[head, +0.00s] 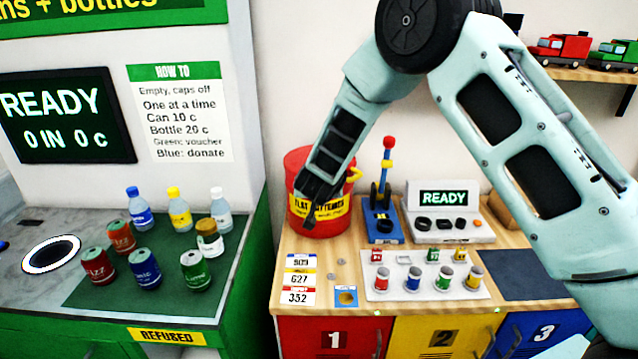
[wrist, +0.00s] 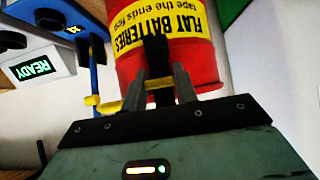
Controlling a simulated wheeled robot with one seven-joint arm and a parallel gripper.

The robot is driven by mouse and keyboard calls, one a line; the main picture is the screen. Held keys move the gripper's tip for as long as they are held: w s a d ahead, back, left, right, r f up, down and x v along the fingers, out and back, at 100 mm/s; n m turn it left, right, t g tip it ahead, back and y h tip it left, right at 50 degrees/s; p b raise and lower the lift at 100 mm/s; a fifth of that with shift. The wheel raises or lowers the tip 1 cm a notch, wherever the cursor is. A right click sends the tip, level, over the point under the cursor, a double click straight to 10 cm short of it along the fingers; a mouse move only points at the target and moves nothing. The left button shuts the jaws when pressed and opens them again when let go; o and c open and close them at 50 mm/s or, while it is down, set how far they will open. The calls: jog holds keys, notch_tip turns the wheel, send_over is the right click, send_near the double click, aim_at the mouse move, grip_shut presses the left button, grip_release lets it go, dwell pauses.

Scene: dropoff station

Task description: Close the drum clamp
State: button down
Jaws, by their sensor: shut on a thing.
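The red drum (head: 296,164) stands at the back left of the wooden counter, with a yellow "FLAT BATTERIES" label. The drum (wrist: 208,75) fills the upper middle of the wrist view, its label upside down. A yellow clamp lever (head: 355,174) shows at the drum's right side. In the wrist view the yellow lever (wrist: 108,106) runs from a rounded end at the left to between my fingers. My gripper (head: 311,203) is in front of the drum; its fingers (wrist: 160,88) are shut on the lever. The fingers hide part of the lever and the drum's lower face.
A blue stand with a red-knobbed lever (head: 385,190) is right of the drum, beside a "READY" device (head: 445,210). A white tray of small batteries (head: 425,284) lies in front. A green machine with bottles and cans (head: 145,268) is at left.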

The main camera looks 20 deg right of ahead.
dwell(0.3)
jog(key=c, duration=1.1)
grip_release()
jog(key=b+v, duration=0.2)
jog(key=v, duration=1.5)
jog(key=shift+s+r, duration=0.1)
jog(key=shift+s, duration=0.05)
jog(key=shift+a, duration=0.1)
